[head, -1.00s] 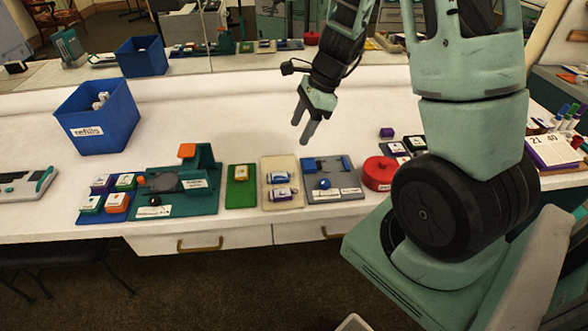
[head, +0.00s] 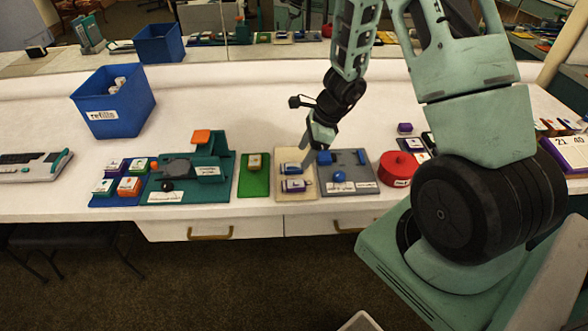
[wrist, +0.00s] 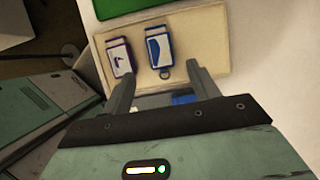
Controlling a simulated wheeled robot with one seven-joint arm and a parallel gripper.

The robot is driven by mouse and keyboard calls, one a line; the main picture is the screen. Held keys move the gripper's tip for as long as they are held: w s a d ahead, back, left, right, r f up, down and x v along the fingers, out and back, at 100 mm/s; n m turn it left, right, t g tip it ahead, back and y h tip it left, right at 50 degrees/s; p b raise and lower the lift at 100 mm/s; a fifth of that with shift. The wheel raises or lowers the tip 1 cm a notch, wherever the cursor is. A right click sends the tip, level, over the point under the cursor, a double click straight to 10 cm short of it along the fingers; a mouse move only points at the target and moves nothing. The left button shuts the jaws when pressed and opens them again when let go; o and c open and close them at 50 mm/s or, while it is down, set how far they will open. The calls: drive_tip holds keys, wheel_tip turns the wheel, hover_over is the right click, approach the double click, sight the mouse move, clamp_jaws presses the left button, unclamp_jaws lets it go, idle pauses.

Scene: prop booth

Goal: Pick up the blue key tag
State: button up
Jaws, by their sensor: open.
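The blue key tag (head: 291,168) lies flat on a beige tray (head: 282,195), behind a purple key tag (head: 295,186). In the wrist view the blue key tag (wrist: 158,50) has a white label and a small ring at its near end, and the purple key tag (wrist: 120,58) lies to its left. My gripper (head: 314,150) is open and empty, low over the right side of the tray. In the wrist view its fingertips (wrist: 158,82) spread on either side of the near end of the tags, apart from both.
A grey board (head: 350,187) with blue parts is close on the tray's right, and a green board (head: 254,186) on its left. A red round container (head: 398,168) stands further right. A blue refills bin (head: 112,118) stands at the back left. The white counter behind the tray is clear.

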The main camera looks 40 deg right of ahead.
sight(297, 166)
drive_tip(key=x, duration=0.4)
drive_tip(key=shift+w+f, duration=0.15)
drive_tip(key=shift+f, duration=0.15)
drive_tip(key=c, duration=1.1)
drive_tip(key=shift+o, duration=0.2)
drive_tip(key=shift+r, duration=0.2)
